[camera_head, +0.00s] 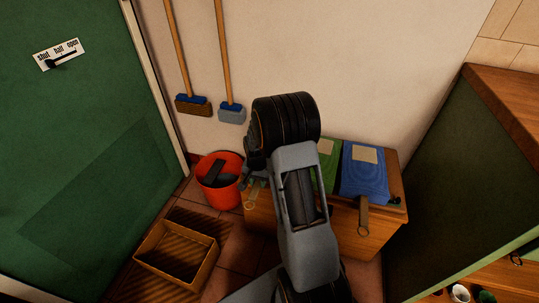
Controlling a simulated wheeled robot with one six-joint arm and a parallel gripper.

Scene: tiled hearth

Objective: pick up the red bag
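I see no red bag in the head view. My arm covers the left part of the top of a wooden chest (352,230), so what lies there is hidden. A green bag (329,168) and a blue bag (365,175), each with a pale label, lie side by side on the chest, right of my arm. My gripper (254,182) shows only partly, at the chest's left end beside the red bucket. My arm hides most of it, and I cannot tell whether its fingers are open or shut.
A red bucket (211,192) with dark things in it stands left of the chest. An open, empty-looking box (179,250) sits on the tiles. Two brooms (231,112) hang on the wall. A green door (75,150) is at left, a dark cabinet (450,170) at right.

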